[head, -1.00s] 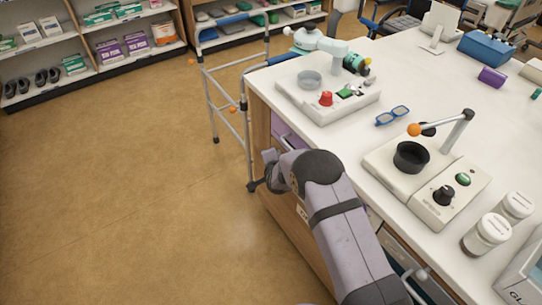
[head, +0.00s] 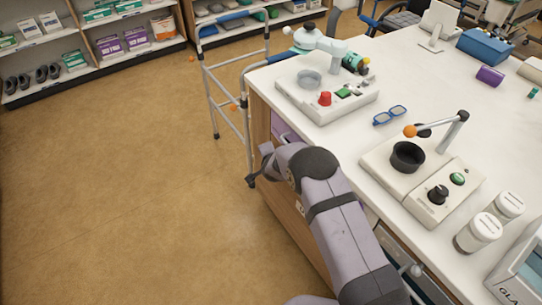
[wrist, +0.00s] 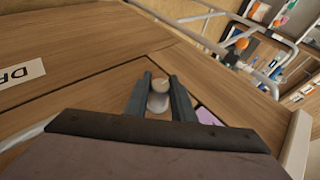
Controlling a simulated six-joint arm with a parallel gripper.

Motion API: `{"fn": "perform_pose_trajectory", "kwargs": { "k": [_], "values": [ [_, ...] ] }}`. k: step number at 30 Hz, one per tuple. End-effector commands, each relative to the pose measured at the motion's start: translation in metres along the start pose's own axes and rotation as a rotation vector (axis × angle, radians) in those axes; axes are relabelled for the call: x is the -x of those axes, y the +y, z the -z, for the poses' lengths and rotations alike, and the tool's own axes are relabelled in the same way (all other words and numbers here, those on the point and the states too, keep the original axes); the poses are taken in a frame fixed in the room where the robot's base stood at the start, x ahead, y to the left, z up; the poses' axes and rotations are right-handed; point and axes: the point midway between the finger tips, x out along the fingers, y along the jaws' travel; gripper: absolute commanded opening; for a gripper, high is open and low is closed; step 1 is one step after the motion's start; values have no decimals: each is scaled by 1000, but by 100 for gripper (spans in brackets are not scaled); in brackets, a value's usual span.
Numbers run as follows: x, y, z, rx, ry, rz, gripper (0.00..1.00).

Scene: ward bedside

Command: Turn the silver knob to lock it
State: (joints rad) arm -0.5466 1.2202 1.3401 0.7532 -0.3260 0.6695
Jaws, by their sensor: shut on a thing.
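The silver knob (wrist: 158,98) shows in the wrist view, a small pale metal cylinder on a wooden front panel (wrist: 90,45). My gripper (wrist: 160,88) has its two dark fingers on either side of the knob and is shut on it. In the head view my arm reaches down along the side of the white-topped counter. The knob is hidden there behind my arm. The knob's turned position cannot be told.
A walking frame (head: 246,110) stands close beyond my gripper. The counter top (head: 325,145) carries two white devices (head: 318,95) (head: 420,180), blue glasses (head: 390,115) and jars (head: 478,233). The floor at left is clear.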

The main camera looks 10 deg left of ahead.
Motion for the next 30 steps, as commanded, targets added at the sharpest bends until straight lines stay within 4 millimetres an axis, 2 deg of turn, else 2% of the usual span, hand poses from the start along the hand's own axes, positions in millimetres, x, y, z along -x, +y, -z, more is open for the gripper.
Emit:
{"fn": "perform_pose_trajectory", "kwargs": {
  "k": [1,2,3,4,17,23,30],
  "values": [
    [0,0,0,1,1,0,0],
    [0,0,0,1,1,0,30],
    [0,0,0,0,1,0,39],
    [0,0,0,0,1,0,41],
    [4,-1,0,0,1,1,41],
    [19,-1,0,1,1,1,41],
    [47,-1,0,1,1,1,41]
  ]
}}
